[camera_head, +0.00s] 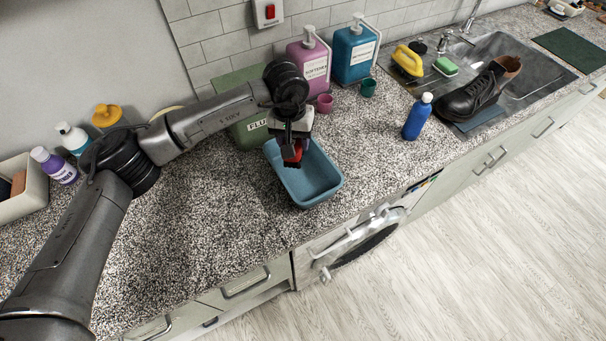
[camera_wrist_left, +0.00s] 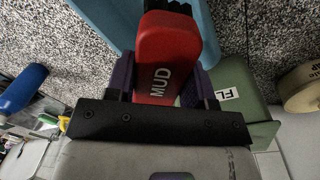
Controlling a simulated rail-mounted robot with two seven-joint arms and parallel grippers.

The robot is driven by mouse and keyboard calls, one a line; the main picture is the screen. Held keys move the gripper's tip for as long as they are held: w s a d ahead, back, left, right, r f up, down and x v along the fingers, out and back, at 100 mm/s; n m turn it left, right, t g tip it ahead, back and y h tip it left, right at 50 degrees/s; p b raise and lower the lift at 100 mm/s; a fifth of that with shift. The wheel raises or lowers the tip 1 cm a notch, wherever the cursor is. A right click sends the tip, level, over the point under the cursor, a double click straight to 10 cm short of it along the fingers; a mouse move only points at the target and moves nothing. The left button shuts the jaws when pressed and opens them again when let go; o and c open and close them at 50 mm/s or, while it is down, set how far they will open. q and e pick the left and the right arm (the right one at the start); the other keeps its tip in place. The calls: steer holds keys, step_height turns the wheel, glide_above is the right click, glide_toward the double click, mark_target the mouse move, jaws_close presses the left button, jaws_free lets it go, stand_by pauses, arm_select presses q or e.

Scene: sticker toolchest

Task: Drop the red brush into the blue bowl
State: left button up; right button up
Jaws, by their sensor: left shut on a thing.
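The red brush (camera_head: 292,154) is held by my left gripper (camera_head: 290,146) over the blue bowl (camera_head: 323,189), with its dark bristles downward. In the left wrist view the red brush (camera_wrist_left: 168,55) carries the word MUD and sits between the two fingers of the left gripper (camera_wrist_left: 160,85). A part of the blue bowl (camera_wrist_left: 203,30) shows behind it. The bowl stands on the speckled counter, and its inside looks empty. The exact gap between brush and bowl is hard to tell. My right gripper is not in view.
A green box (camera_head: 248,132) stands just behind the bowl. Pink (camera_head: 308,65) and blue (camera_head: 354,52) pump bottles stand against the wall. A blue bottle (camera_head: 417,117) stands right of the bowl. Counter left of the bowl is clear.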

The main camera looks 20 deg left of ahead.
arm_select(q)
steer(key=shift+f, duration=0.5)
steer(key=o, duration=0.8)
steer(key=shift+o, duration=0.5)
steer(key=shift+r, duration=0.1)
step_height(320, 180, up, 14)
steer(key=a+b, duration=0.1)
steer(key=b, duration=0.2)
